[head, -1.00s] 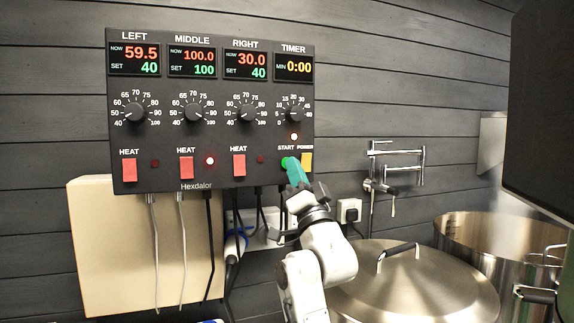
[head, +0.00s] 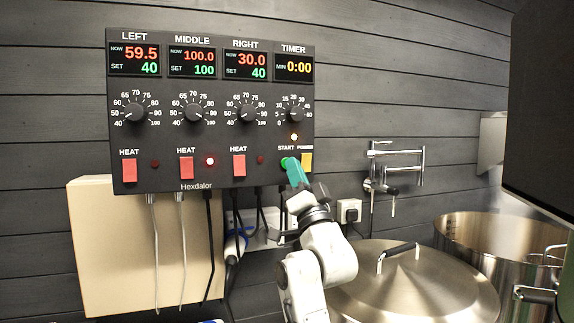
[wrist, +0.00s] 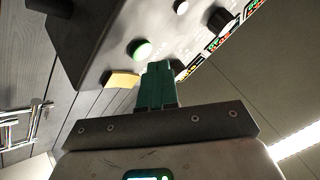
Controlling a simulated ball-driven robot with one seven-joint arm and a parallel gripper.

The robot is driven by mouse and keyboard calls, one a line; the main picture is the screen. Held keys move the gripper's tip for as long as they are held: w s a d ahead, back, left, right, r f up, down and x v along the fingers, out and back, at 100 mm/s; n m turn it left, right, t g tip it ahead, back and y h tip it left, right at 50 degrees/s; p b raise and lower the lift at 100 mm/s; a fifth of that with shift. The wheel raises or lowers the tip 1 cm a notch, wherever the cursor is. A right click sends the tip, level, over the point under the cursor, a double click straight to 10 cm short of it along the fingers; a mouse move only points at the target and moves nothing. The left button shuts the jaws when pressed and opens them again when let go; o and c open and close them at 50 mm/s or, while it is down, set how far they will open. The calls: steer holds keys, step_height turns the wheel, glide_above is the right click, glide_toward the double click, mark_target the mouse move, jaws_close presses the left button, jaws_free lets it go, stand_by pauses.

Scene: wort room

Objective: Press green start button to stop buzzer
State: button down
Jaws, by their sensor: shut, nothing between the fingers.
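The green start button (head: 284,162) is at the lower right of the black control panel (head: 215,112), under the START label. It also shows in the wrist view (wrist: 140,49). My gripper (head: 292,164) has teal fingers, shut and empty, with their tips right beside the button in the head view and partly overlapping its right side. In the wrist view the fingertips (wrist: 159,66) lie just below and right of the button, which stays largely uncovered. I cannot tell whether they touch it. The timer display (head: 294,67) reads 0:00, and an orange lamp (head: 294,137) under its knob is lit.
The yellow power switch (head: 307,162) sits close to the right of the start button. Red heat switches (head: 239,165) are to the left. Cables hang below the panel. A lidded steel pot (head: 415,285) and an open pot (head: 500,245) stand at lower right.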

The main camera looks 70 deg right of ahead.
steer(key=shift+d, duration=0.1)
stand_by(0.7)
steer(key=shift+w+d, duration=0.25)
steer(key=shift+w+d, duration=0.25)
stand_by(0.9)
stand_by(0.3)
steer(key=shift+s+a, duration=0.5)
steer(key=shift+a, duration=0.1)
steer(key=s+a, duration=0.3)
steer(key=shift+s+a, duration=0.1)
steer(key=shift+a, duration=0.3)
stand_by(1.0)
